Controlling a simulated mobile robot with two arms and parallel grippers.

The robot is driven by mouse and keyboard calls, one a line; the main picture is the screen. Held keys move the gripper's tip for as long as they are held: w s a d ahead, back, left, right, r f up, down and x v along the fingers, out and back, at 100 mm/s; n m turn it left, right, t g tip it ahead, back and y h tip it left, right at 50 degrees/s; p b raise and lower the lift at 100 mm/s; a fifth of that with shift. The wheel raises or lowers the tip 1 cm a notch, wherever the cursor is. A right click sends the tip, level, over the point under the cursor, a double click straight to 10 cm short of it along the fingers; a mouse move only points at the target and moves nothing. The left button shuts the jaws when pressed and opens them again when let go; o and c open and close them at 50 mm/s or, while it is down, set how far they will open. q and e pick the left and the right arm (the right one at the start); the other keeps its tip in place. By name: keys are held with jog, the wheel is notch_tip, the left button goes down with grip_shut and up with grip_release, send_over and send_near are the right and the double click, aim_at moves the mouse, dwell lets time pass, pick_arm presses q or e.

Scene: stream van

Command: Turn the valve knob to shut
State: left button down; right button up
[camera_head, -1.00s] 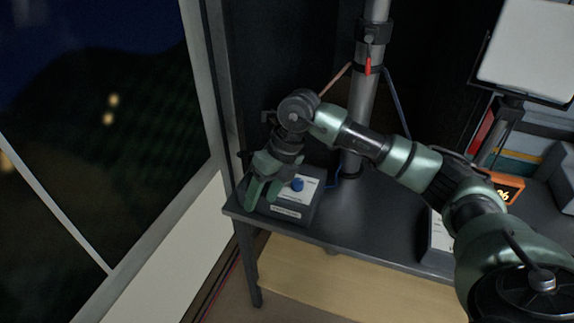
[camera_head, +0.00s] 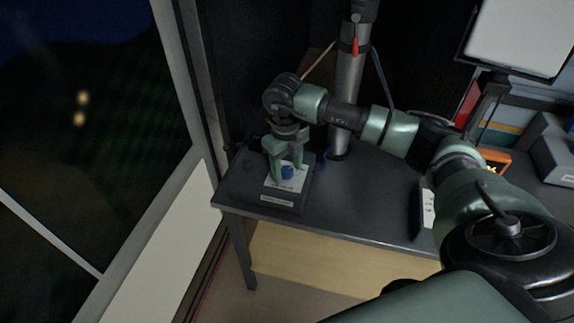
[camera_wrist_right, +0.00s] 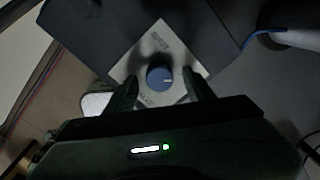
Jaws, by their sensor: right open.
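The valve knob is a small blue knob (camera_head: 287,172) on a pale plate on top of a dark box (camera_head: 275,198) at the desk's left end. In the wrist view the open fingers (camera_wrist_right: 160,90) frame the knob from below. Whether they touch it cannot be told. My left gripper is not in view.
The dark desk (camera_head: 350,200) has free room right of the box. A grey pole (camera_head: 347,110) with a red lever (camera_head: 355,47) stands behind it. A white-faced device (camera_head: 427,208) is at the right. A window is at the left.

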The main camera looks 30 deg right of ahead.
jog(key=c, duration=0.9)
grip_shut()
jog(key=shift+w+d+f+n+b, duration=0.1)
jog(key=shift+f+n+b, duration=0.05)
jog(key=shift+n+b, duration=1.4)
jog(key=n+b, duration=0.3)
jog(key=n, duration=0.2)
jog(key=shift+n, duration=0.25)
jog(key=n+b, duration=0.3)
jog(key=n, duration=0.1)
jog(key=shift+n+t, duration=0.3)
pick_arm(q)
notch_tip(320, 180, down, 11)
jog(key=b, duration=0.1)
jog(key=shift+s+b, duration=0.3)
pick_arm(e)
jog(key=n, duration=0.4)
jog(key=shift+w+d+r+n, duration=0.1)
jog(key=shift+r+n, duration=0.15)
jog(key=shift+n, duration=0.05)
